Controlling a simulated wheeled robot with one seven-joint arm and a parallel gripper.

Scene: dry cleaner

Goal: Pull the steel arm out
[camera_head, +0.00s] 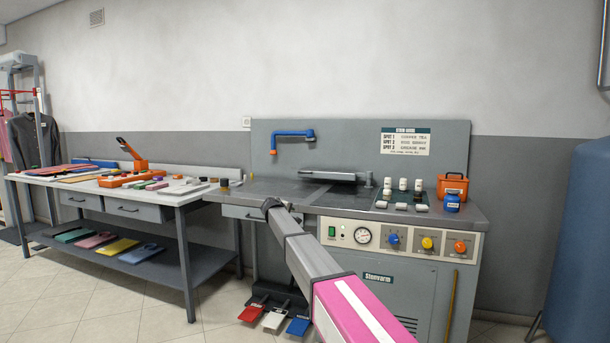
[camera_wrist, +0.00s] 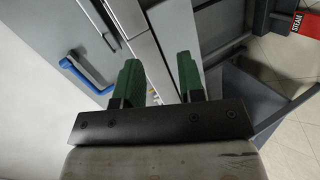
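A grey steel arm (camera_head: 333,176) lies roughly level above the worktop of the cleaning station, with a post at its right end. A blue pipe-like arm (camera_head: 293,134) with an orange lower end is mounted on the back panel. The blue arm also shows at the left in the wrist view (camera_wrist: 86,72). My gripper (camera_head: 268,204) is at the left front part of the station, apart from the steel arm. In the wrist view, my gripper's two green fingers (camera_wrist: 159,72) are spread with nothing held between them. Whether the steel arm shows there, I cannot tell.
White bottles (camera_head: 403,184), a blue jar (camera_head: 451,202) and an orange container (camera_head: 453,185) stand on the right of the worktop (camera_head: 460,219). A cluttered table (camera_head: 160,196) adjoins at the left. Colored pedals (camera_head: 274,319) sit below. A blue tank (camera_head: 580,240) stands right.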

